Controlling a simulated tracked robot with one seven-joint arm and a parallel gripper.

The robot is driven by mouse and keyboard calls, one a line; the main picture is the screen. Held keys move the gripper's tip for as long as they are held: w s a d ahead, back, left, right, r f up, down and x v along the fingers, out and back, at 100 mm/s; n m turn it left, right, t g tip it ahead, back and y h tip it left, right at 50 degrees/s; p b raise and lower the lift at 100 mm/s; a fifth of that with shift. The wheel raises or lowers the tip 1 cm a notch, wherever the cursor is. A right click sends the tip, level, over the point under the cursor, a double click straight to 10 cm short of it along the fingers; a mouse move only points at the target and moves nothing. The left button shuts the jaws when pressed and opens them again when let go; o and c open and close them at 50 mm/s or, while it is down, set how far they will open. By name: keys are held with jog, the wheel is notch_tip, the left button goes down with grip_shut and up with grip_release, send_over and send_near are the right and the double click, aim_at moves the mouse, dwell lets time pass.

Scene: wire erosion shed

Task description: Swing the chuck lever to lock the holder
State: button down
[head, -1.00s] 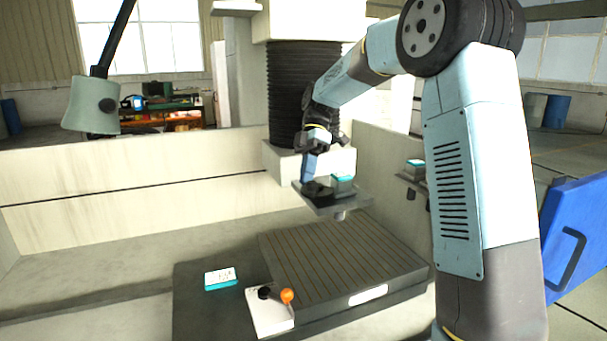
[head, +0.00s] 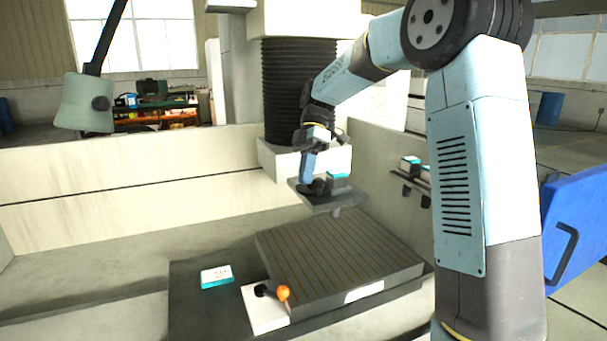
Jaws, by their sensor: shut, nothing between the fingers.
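My gripper (head: 312,187) points down over a small grey plate (head: 335,204) under the machine head. Its fingers are shut with nothing in them. They are close to the plate's top; whether they touch it I cannot tell. A grey block with a teal top (head: 338,181) stands on the plate, just right of my gripper. A lever with an orange ball knob (head: 283,293) and a black pivot (head: 262,290) sits on a white block (head: 262,313), low in the picture and well below my gripper. Which part is the chuck is unclear.
A grooved table (head: 335,255) lies below the plate. A white and teal box (head: 216,276) lies left of the lever. Small teal-topped blocks (head: 411,164) stand on a shelf at the right. A pale tank wall (head: 120,185) runs behind. A lamp (head: 85,103) hangs at the left.

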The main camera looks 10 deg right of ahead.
dwell(0.3)
jog(key=v, duration=0.7)
jog(key=shift+w, duration=0.15)
jog(key=shift+r, duration=0.1)
